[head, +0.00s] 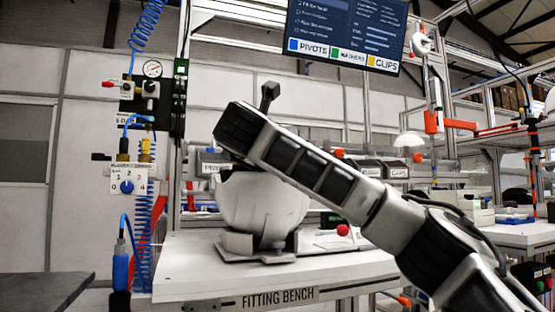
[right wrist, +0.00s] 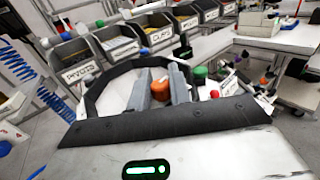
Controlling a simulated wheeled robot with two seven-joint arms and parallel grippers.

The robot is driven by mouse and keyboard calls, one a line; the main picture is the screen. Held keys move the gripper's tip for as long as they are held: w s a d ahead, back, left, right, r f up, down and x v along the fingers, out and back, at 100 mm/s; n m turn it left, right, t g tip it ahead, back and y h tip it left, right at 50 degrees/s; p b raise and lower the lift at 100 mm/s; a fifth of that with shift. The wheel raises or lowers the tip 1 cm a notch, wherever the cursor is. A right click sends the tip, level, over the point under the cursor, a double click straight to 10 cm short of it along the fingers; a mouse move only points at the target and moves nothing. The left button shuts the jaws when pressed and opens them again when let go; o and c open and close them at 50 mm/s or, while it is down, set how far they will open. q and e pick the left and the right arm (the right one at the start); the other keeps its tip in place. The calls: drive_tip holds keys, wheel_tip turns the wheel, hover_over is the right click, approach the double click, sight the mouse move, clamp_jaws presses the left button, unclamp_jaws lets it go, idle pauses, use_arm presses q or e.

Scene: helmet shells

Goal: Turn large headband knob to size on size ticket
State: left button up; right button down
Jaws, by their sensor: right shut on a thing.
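A white helmet shell (head: 262,208) sits on a grey stand on the fitting bench (head: 190,268) in the head view. My right arm reaches in from the right, its hand over the top of the shell; its fingers are hidden there. In the right wrist view, my right gripper (right wrist: 160,86) is shut on an orange knob (right wrist: 159,90), with one grey finger on each side. A dark curved band (right wrist: 100,88), perhaps the headband, arcs around the fingers. I cannot make out a size ticket or the knob's setting. My left gripper is not in view.
A red ball-topped part (head: 343,230) stands on the bench right of the shell. Labelled bins (right wrist: 122,45) line the back. A panel with a blue dial (head: 127,186) and coiled blue hoses is at left. A screen (head: 347,30) hangs above.

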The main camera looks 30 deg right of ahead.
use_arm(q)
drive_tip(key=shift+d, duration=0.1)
use_arm(e)
drive_tip(key=shift+f+m+g+h, duration=0.1)
drive_tip(key=shift+m+g+h, duration=0.2)
drive_tip(key=shift+g+h, duration=0.15)
drive_tip(key=c, duration=1.3)
unclamp_jaws()
drive_tip(key=shift+a, duration=0.1)
use_arm(q)
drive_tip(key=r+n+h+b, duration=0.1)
drive_tip(key=b, duration=0.2)
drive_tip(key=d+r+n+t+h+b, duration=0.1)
drive_tip(key=b, duration=0.2)
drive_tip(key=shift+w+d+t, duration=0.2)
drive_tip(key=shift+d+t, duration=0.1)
use_arm(e)
drive_tip(key=v, duration=1.5)
drive_tip(key=shift+s+a, duration=0.25)
drive_tip(key=shift+s, duration=0.1)
drive_tip(key=shift+w, duration=0.1)
